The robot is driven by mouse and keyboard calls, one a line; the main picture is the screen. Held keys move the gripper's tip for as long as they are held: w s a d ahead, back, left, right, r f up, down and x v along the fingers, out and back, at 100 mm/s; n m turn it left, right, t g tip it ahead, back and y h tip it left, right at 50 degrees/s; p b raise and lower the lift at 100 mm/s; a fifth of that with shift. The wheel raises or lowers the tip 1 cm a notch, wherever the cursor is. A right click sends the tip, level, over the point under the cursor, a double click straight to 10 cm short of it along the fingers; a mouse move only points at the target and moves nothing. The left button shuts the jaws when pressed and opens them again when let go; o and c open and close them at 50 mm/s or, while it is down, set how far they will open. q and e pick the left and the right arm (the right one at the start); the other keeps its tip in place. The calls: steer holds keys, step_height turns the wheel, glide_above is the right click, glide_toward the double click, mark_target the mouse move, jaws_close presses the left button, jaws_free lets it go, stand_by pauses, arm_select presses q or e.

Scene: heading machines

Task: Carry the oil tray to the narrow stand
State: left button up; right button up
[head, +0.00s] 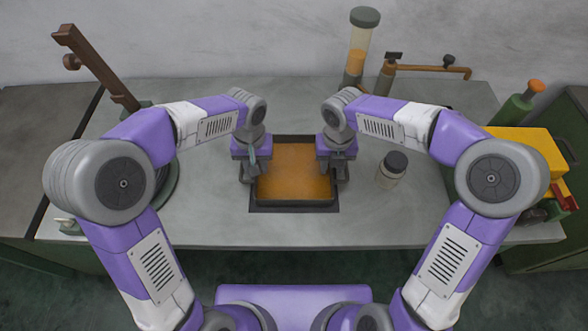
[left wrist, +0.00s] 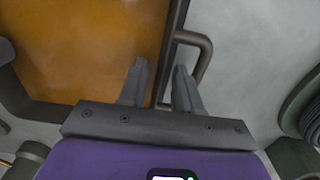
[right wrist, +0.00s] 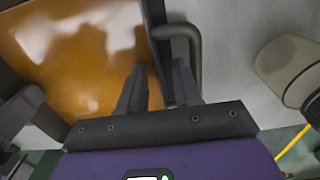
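The oil tray (head: 296,172), a shallow dark tray with amber oil, lies level on the grey bench in front of me. Its left handle (left wrist: 205,50) and right handle (right wrist: 192,45) are dark bent bars on the side walls. My left gripper (head: 252,172) is over the tray's left side; its fingers (left wrist: 160,75) look apart, near the wall and handle. My right gripper (head: 336,172) is likewise at the right side, fingers (right wrist: 159,78) apart. Whether the fingers touch the tray is hard to tell. I cannot make out a narrow stand.
A jar with a dark lid (head: 392,170) stands just right of the tray. A yellow box (head: 530,150) is at the bench's right end. A tall clear cylinder (head: 360,45) and a copper pipe (head: 430,68) stand behind. A brown upright bar (head: 98,68) leans at the back left.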

arm_select(q)
steer(key=shift+f, duration=0.1)
arm_select(e)
steer(key=shift+f, duration=0.1)
arm_select(q)
jaws_close()
arm_select(e)
jaws_close()
stand_by(1.1)
